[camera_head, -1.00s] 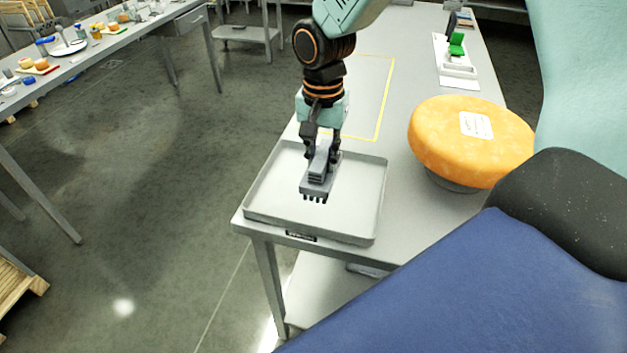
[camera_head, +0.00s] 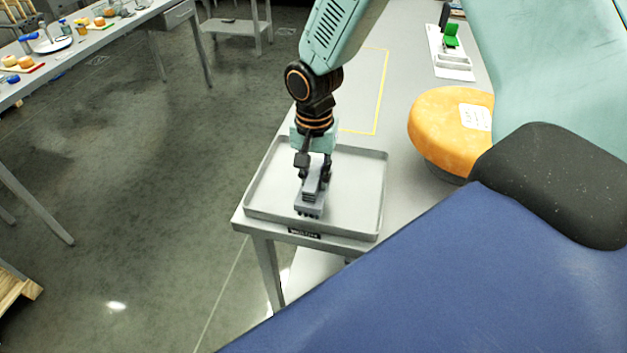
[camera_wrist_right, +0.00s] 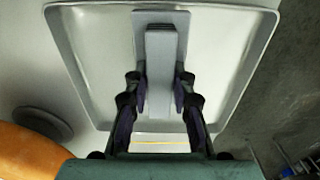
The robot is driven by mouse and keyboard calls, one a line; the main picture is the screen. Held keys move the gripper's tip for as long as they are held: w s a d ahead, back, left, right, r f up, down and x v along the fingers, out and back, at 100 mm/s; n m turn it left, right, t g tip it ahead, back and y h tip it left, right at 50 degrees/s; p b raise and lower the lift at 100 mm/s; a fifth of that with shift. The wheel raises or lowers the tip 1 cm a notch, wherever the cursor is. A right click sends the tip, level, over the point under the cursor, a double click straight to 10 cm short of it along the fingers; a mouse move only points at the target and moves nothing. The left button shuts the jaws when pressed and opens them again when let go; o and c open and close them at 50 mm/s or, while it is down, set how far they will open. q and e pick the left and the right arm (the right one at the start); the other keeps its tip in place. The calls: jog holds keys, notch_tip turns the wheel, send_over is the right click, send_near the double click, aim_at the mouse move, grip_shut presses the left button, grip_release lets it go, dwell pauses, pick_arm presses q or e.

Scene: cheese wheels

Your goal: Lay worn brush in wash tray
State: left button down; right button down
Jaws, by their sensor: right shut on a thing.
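The worn brush (camera_head: 310,205) is a grey block with a raised grip and dark bristles. My right gripper (camera_head: 313,172) is shut on its grip, and the brush also shows between the fingers in the right wrist view (camera_wrist_right: 161,60). The wash tray (camera_head: 362,210) is a shallow pale grey tray at the table's near corner. In the right wrist view the tray's rim (camera_wrist_right: 262,50) surrounds the brush. The brush is over the tray's inside, low down; I cannot tell whether it touches the floor. My left gripper is not in view.
An orange cheese wheel (camera_head: 445,135) stands on a dark round base right of the tray. A yellow outline (camera_head: 382,95) marks the table behind the tray. A white holder with a green item (camera_head: 451,40) is at the back. My blue and black body parts cover the lower right.

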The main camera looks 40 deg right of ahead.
aim_at(314, 172)
jog(key=shift+s+d+f, duration=0.1)
jog(key=shift+d+f, duration=0.1)
jog(key=shift+f, duration=0.95)
jog(key=shift+w+f, duration=0.2)
jog(key=shift+w, duration=0.2)
jog(key=c, duration=1.5)
grip_release()
jog(key=shift+a, duration=0.1)
jog(key=shift+c, duration=0.2)
jog(key=o, duration=0.4)
jog(key=shift+s+r, duration=0.15)
jog(key=shift+s, duration=0.2)
jog(key=shift+w, duration=0.25)
notch_tip(314, 172, up, 11)
jog(key=shift+r, duration=0.1)
jog(key=shift+s+r, duration=0.1)
jog(key=shift+r, duration=0.35)
